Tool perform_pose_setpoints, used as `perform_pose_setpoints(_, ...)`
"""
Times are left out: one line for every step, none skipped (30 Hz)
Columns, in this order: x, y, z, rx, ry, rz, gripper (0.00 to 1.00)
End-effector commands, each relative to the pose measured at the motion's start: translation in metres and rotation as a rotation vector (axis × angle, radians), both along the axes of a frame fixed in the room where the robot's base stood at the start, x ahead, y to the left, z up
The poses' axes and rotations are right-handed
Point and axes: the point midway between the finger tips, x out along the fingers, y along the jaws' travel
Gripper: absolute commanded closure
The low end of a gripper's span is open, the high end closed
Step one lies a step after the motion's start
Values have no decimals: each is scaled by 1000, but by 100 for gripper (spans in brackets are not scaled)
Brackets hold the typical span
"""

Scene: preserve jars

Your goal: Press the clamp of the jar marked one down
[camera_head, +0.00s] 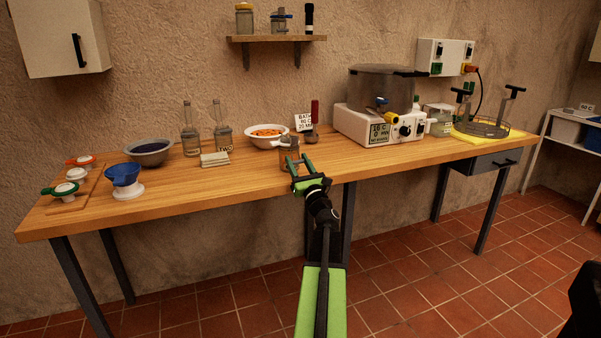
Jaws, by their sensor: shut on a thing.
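A small glass jar (289,154) with a grey top stands near the front edge of the wooden table, right at my gripper. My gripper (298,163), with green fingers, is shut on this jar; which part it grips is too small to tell. No number can be read on this jar, and its clamp cannot be made out clearly. Another glass jar (224,142), marked TWO, stands farther back to the left with its top raised. A similar open glass jar (190,143) stands beside it; I see no readable mark on it.
A cooker (380,120) is to the right. A pale stack (215,159), blue funnel (124,178) and dark bowl (149,153) are left. The front table edge between funnel and gripper is clear.

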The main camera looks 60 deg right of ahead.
Motion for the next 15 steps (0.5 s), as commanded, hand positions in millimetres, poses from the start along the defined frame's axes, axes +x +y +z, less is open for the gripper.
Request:
perform_pose_setpoints(2, -1, -5, -11, -13, 0, 95)
perform_pose_setpoints(2, -1, -5, -16, -21, 1, 95)
perform_pose_setpoints(2, -1, -5, -22, -30, 0, 95)
perform_pose_setpoints(2, -1, -4, -25, -36, 0, 95)
perform_pose_setpoints(2, -1, -4, -28, -40, 0, 95)
perform_pose_setpoints(3, -1, -4, -32, -45, 0, 95)
perform_pose_setpoints(2, -1, -3, -34, -48, 0, 95)
perform_pose_setpoints(2, -1, -3, -35, -51, 0, 95)
perform_pose_setpoints(3, -1, -2, -37, -53, 0, 95)
perform_pose_setpoints(2, -1, -2, -38, -54, 0, 95)
perform_pose_setpoints(2, -1, -2, -39, -55, 0, 95)
perform_pose_setpoints(2, -1, -2, -39, -55, 0, 95)
perform_pose_setpoints(2, -1, -1, -39, -55, 0, 95)
perform_pose_setpoints(2, -1, -1, -40, -55, 1, 95)
perform_pose_setpoints(2, -1, -1, -39, -55, 0, 95)
